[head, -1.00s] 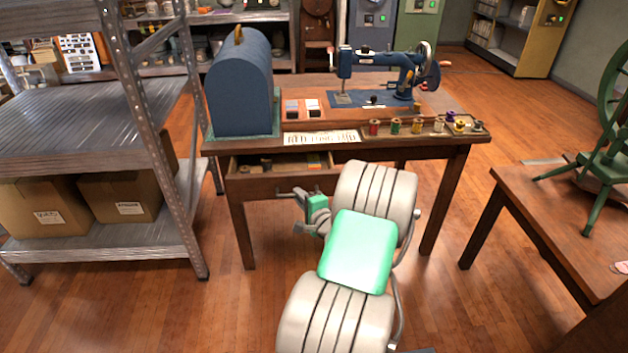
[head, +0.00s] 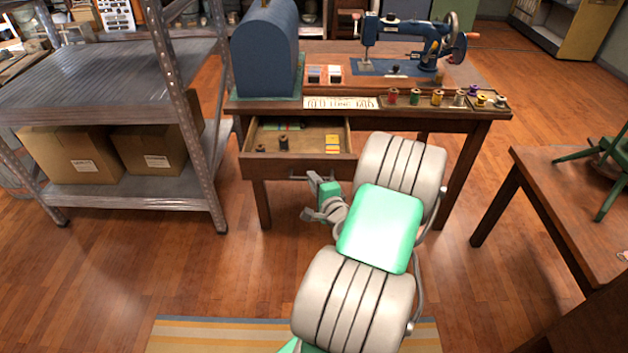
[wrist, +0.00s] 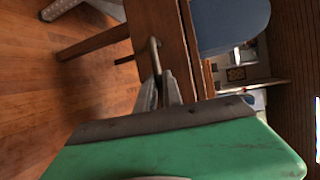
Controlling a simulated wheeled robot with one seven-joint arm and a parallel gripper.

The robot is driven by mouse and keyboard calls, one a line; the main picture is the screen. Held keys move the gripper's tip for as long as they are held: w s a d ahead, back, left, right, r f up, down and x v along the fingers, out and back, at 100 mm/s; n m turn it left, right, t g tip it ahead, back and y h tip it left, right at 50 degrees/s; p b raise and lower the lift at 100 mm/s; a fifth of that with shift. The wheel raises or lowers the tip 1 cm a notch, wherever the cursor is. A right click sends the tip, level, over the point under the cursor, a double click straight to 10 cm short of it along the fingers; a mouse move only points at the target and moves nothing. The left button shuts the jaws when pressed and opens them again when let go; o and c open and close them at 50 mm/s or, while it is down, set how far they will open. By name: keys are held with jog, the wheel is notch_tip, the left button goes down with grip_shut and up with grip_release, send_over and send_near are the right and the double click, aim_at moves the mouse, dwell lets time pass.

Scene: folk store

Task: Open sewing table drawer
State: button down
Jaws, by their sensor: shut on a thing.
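The wooden sewing table (head: 470,118) carries a blue sewing machine (head: 408,38). Its drawer (head: 296,168) is pulled out, and the inside shows dark spools and small yellow and green items. A metal bar handle (head: 297,178) is on the drawer front; it also shows in the wrist view (wrist: 155,57). My gripper (head: 314,184) is at the drawer front. In the wrist view my gripper's fingers (wrist: 160,92) are closed around the handle. My arm hides the right end of the drawer front in the head view.
A metal shelf (head: 130,85) with cardboard boxes stands close on the left. Another wooden table (head: 575,200) stands on the right. A striped rug (head: 215,335) lies at the front. Wooden floor is clear between the shelf and my arm.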

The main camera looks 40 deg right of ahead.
jog(key=c, duration=1.5)
grip_release()
jog(key=v, duration=0.7)
jog(key=shift+s+a+p, duration=0.15)
jog(key=shift+s+p, duration=0.2)
jog(key=shift+r, duration=0.1)
jog(key=w+a+r+n+g+y+p, duration=0.3)
jog(key=a+r+n+y+p, duration=0.25)
jog(key=a+n, duration=0.35)
jog(key=w+a+r+n+g+y+p, duration=0.35)
jog(key=a+r+n+p, duration=0.25)
jog(key=a, duration=0.6)
jog(key=s+a+r+n+g+h+p, duration=0.1)
jog(key=s+a+r+n+p, duration=0.3)
jog(key=r, duration=0.5)
jog(key=s+a+r+n+g+h+p, duration=0.2)
jog(key=s+a+r+n+g+p, duration=0.2)
jog(key=r, duration=0.5)
jog(key=s+a+p, duration=0.1)
jog(key=s+p, duration=0.1)
jog(key=shift+s+r+p, duration=0.25)
jog(key=shift+r+p, duration=0.05)
jog(key=shift+r, duration=0.1)
